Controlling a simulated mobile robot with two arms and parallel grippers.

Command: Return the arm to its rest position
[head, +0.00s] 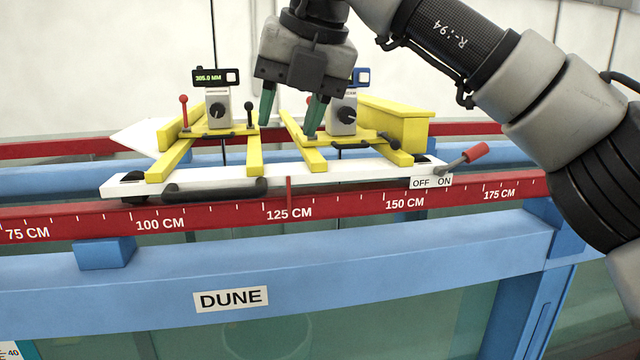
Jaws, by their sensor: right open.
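My right arm (575,95) comes in from the upper right and bends over the flume. Its gripper (291,112) points down above the white carriage (215,177), with its two green fingertips apart and nothing visible between them. The fingertips are by the yellow frame parts of the carriage, near the right instrument (343,115), which the gripper partly hides. I cannot tell whether the right fingertip touches the yellow frame. My left gripper is not in the picture.
The carriage rides on a red scale rail (330,207), its red pointer near 125 CM. A left instrument (218,108) shows "305.0 MM". A red-handled lever (462,162) is at the OFF/ON label. A blue beam (400,250) labelled DUNE runs in front.

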